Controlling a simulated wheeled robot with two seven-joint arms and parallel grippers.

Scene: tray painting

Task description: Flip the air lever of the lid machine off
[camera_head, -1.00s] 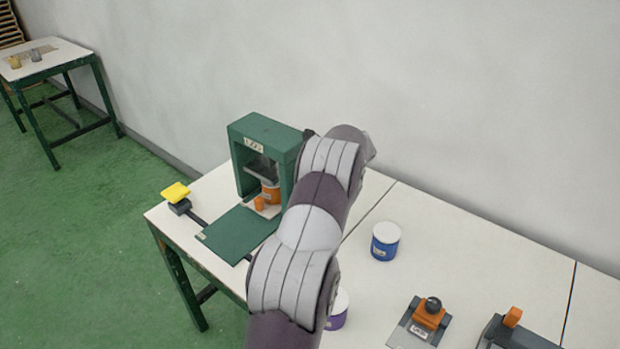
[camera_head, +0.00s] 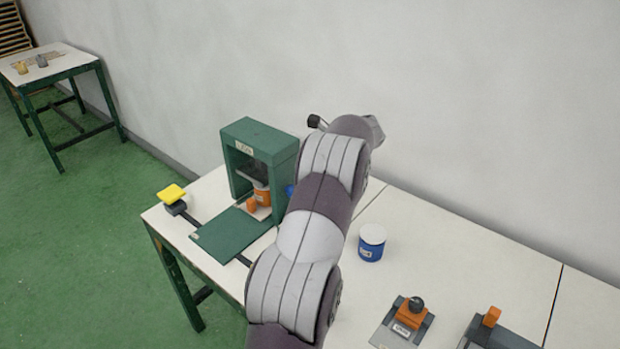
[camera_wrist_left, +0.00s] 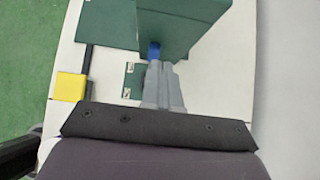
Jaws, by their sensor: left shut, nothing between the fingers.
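The lid machine (camera_head: 277,146) is a green frame with a flat green plate in front, on the white table. A small blue part (camera_head: 290,190), possibly the air lever, shows at the machine's right side, partly behind my arm. In the left wrist view the blue part (camera_wrist_left: 153,50) is at the tips of my left gripper (camera_wrist_left: 160,62), beside the green machine wall (camera_wrist_left: 180,25); I cannot tell whether they touch. The left gripper is shut and empty. My arm hides it in the head view. My right gripper is not in view.
A yellow pad (camera_head: 172,192) on a dark bar sticks out left of the machine. A blue can (camera_head: 371,244) with a white top stands to the right. Grey-and-orange devices (camera_head: 404,322) are at the front right. The wall is close behind the table.

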